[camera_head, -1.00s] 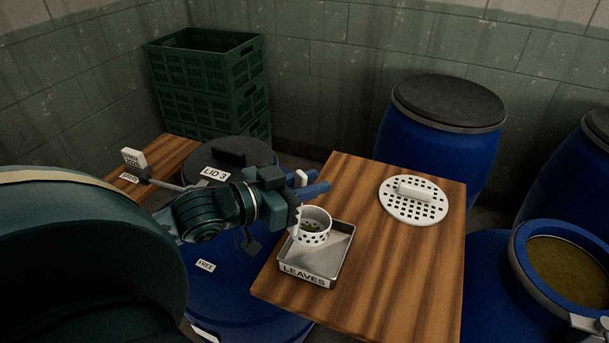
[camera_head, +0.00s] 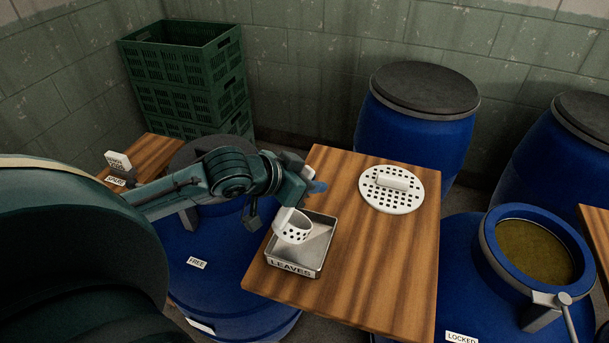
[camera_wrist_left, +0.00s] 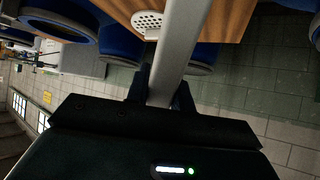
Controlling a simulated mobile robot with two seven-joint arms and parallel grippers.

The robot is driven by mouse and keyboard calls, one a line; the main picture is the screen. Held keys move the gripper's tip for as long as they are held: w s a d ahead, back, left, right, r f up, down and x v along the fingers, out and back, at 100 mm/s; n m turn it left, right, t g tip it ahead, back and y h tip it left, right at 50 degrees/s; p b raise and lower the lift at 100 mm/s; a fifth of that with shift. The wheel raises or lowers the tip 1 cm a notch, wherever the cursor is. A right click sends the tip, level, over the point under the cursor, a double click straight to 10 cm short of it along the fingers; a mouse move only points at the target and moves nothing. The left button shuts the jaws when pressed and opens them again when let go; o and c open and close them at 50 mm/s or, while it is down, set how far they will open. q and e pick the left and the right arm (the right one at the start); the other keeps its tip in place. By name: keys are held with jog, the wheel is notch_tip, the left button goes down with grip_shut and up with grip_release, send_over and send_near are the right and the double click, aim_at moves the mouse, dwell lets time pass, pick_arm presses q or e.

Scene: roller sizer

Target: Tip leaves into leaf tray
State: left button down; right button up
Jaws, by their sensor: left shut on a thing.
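A white perforated cup (camera_head: 293,229) is tilted over the metal tray (camera_head: 290,268) labelled LEAVES. Its open side leans to the right, and I cannot make out leaves in it or in the tray. My left gripper (camera_head: 313,187) is above and behind the tray. In the left wrist view the gripper (camera_wrist_left: 160,88) is shut on a pale flat handle (camera_wrist_left: 178,45), which looks to be the cup's. The handle is mostly hidden by the gripper in the head view. My right gripper is not in view.
The tray stands on the wooden board (camera_head: 385,285), with a round white perforated plate (camera_head: 405,200) behind. An open blue drum (camera_head: 525,290) with murky liquid stands at right, a closed drum (camera_head: 415,125) behind. Green crates (camera_head: 190,85) are stacked at back left. The board's front right is clear.

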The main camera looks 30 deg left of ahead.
pick_arm(q)
jog(key=w+d+f+g+y, duration=0.2)
jog(key=w+f+g+y, duration=0.1)
jog(key=w+f+g, duration=0.3)
jog(key=shift+f+g, duration=0.25)
jog(key=shift+g, duration=0.95)
jog(key=shift+d, duration=0.1)
dwell(0.6)
